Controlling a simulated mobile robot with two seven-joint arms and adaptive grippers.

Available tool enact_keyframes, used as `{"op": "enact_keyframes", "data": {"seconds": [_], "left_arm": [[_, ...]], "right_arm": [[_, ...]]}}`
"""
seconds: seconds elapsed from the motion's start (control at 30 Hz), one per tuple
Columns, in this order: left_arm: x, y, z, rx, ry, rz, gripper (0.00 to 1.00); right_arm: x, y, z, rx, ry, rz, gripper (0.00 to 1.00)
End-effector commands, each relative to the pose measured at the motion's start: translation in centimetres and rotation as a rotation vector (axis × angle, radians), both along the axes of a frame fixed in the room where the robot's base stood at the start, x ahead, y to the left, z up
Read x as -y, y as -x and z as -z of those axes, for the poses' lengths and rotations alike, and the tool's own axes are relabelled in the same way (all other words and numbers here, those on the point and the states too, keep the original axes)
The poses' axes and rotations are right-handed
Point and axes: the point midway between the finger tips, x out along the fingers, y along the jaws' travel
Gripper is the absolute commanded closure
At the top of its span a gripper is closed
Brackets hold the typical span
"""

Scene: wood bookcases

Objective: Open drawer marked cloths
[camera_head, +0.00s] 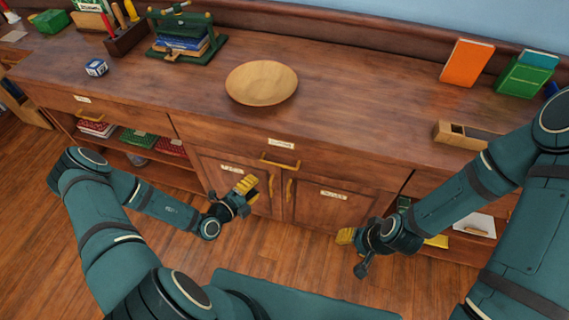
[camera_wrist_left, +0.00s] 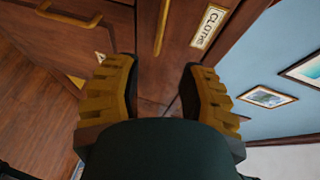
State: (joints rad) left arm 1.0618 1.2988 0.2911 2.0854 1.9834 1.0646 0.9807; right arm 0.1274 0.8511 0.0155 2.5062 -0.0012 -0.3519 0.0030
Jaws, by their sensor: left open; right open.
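The drawer marked CLOTHS (camera_head: 233,137) is at the centre of the wooden cabinet, under the top, and looks closed. Its label (camera_wrist_left: 208,26) reads clearly in the left wrist view, beside its yellow bar handle (camera_wrist_left: 162,25). In the head view the handle (camera_head: 280,161) hangs below the label. My left gripper (camera_head: 246,185) is open and empty, below and left of that handle, in front of the left cabinet door. Its two yellow fingers point toward the drawer front, apart from the handle. My right gripper (camera_head: 345,236) is open and empty, low in front of the right door.
Two closed doors with vertical handles (camera_head: 289,190) sit under the drawer. Another drawer handle (camera_head: 89,116) is at the left. A wooden bowl (camera_head: 262,82) stands on the top, and a wooden box (camera_head: 466,136) is near its right front edge. Open shelves flank the doors.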

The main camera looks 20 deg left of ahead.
Motion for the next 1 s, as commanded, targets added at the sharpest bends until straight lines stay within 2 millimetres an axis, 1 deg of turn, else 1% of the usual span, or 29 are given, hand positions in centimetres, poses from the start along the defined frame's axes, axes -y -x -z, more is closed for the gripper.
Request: {"op": "enact_keyframes", "data": {"seconds": [0.17,0.4,0.6,0.8,1.0], "left_arm": [[1.3,-2.3,0.5,0.004,-0.001,0.005,0.59],[3.2,-6.5,1.4,0.004,-0.002,0.008,0.59],[4.7,-9.6,2.0,0.004,-0.002,0.007,0.59],[5.4,-11.4,2.4,0.002,-0.003,0.007,0.59],[5.7,-11.8,2.4,0.002,-0.002,0.007,0.59]], "right_arm": [[0.0,-0.1,0.6,0.002,0.0,0.0,0.53],[0.0,-0.3,1.6,0.007,0.001,0.002,0.53],[0.1,-0.5,2.4,0.011,0.003,0.002,0.53],[0.1,-0.6,2.8,0.014,0.003,0.003,0.53],[0.1,-0.6,2.9,0.014,0.003,0.004,0.53]]}}
